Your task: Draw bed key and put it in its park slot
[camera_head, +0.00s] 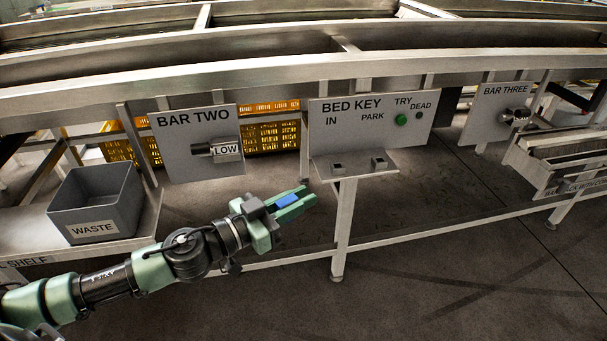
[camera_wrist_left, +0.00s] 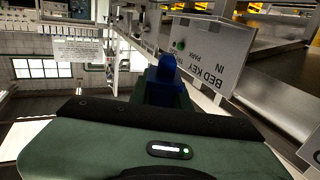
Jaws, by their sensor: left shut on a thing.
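My left gripper (camera_head: 296,201) is shut on the blue bed key (camera_head: 287,201). It holds the key in the air in front of and slightly left of the bed key panel (camera_head: 350,138). The key also shows in the left wrist view (camera_wrist_left: 163,72), between the fingers. Below the panel, a small ledge (camera_head: 357,166) carries two dark slot blocks. The left block (camera_head: 338,168) is below the IN label and the right block (camera_head: 379,163) is below PARK. Both look empty. The right gripper is not in view.
The bar two panel (camera_head: 197,143) with its LOW handle hangs to the left. A grey waste bin (camera_head: 97,204) stands on the shelf at far left. The bar three panel (camera_head: 495,115) is at the right. A green TRY button (camera_head: 401,119) is on the bed key panel. Open floor lies in front.

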